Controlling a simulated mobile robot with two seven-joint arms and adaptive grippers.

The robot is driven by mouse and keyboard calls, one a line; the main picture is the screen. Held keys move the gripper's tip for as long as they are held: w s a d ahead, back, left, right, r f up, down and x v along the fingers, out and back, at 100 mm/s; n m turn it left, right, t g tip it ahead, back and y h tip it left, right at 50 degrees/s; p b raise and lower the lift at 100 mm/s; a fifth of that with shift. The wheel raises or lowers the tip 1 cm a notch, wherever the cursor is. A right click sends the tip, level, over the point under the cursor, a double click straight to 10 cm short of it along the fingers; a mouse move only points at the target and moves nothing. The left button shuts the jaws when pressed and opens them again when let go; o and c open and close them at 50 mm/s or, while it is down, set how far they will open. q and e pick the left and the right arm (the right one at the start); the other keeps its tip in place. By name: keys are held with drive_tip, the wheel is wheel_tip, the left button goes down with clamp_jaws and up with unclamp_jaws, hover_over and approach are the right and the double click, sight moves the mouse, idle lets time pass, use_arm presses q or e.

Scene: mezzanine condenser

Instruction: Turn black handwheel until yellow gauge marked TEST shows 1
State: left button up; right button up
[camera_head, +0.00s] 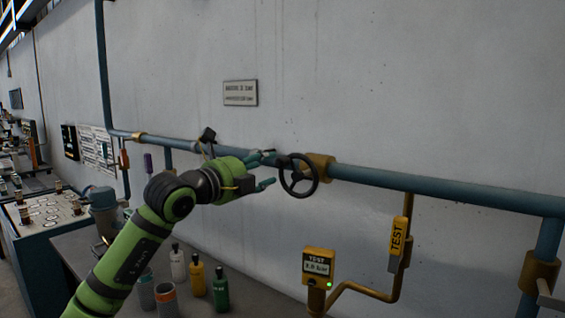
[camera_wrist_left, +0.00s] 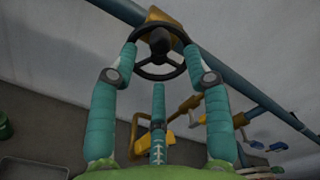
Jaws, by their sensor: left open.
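The black handwheel (camera_head: 298,176) sits on the blue pipe, beside a brass-coloured fitting. My left gripper (camera_head: 268,169) is open just left of the wheel, its teal fingers spread towards it. In the left wrist view the wheel (camera_wrist_left: 156,73) lies between the fingertips of the left gripper (camera_wrist_left: 160,56), close to its rim; I cannot tell whether they touch it. The yellow gauge marked TEST (camera_head: 320,254) stands lower right of the wheel. Its small display seems to end in "bar", but the digits are too small to read surely. My right gripper is not in view.
A yellow TEST tag (camera_head: 398,235) hangs on the yellow branch pipe (camera_head: 365,291) at the right. Several bottles, including a green one (camera_head: 221,288), stand on the bench below my left arm. A wall sign (camera_head: 240,93) is above the blue pipe (camera_head: 440,188).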

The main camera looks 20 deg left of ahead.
sight(277, 161)
use_arm(q)
drive_tip(key=shift+w+r+p, duration=0.2)
drive_tip(key=shift+w+p, duration=0.1)
drive_tip(key=shift+w, duration=0.05)
drive_tip(key=p+x, duration=0.3)
drive_tip(key=x, duration=0.2)
drive_tip(key=shift+d, duration=0.1)
drive_tip(key=shift+w+d+f+p, duration=0.1)
drive_tip(key=shift+w+d+p, duration=0.1)
drive_tip(key=shift+w+p, duration=0.3)
clamp_jaws()
